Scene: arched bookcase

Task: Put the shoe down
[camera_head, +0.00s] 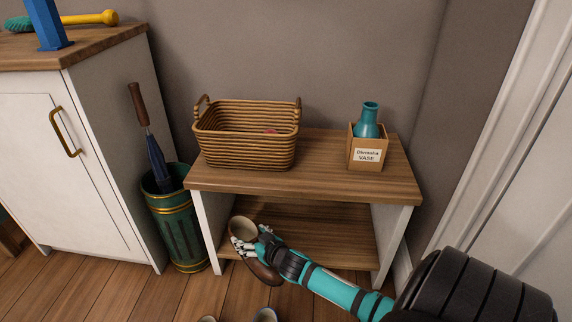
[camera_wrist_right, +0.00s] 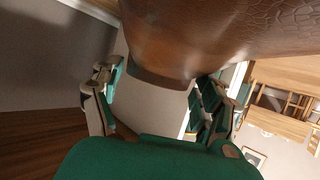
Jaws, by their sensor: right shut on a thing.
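A brown shoe (camera_head: 262,270) with a pale inside opening is in my right gripper (camera_head: 266,244), at the front left of the bench's lower shelf (camera_head: 330,232). The gripper is shut on the shoe. In the right wrist view, the shoe's brown leather (camera_wrist_right: 210,30) fills the top, and its pale part sits between the two fingers of the gripper (camera_wrist_right: 160,105). I cannot tell whether the shoe touches the shelf or hangs just in front of it. My left gripper is not in view.
The bench top (camera_head: 320,160) holds a wicker basket (camera_head: 245,148) and a labelled box (camera_head: 367,155) with a teal vase (camera_head: 368,118). A green umbrella stand (camera_head: 178,225) is left of the bench. Other shoes (camera_head: 264,315) show at the bottom edge. The shelf's right part is clear.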

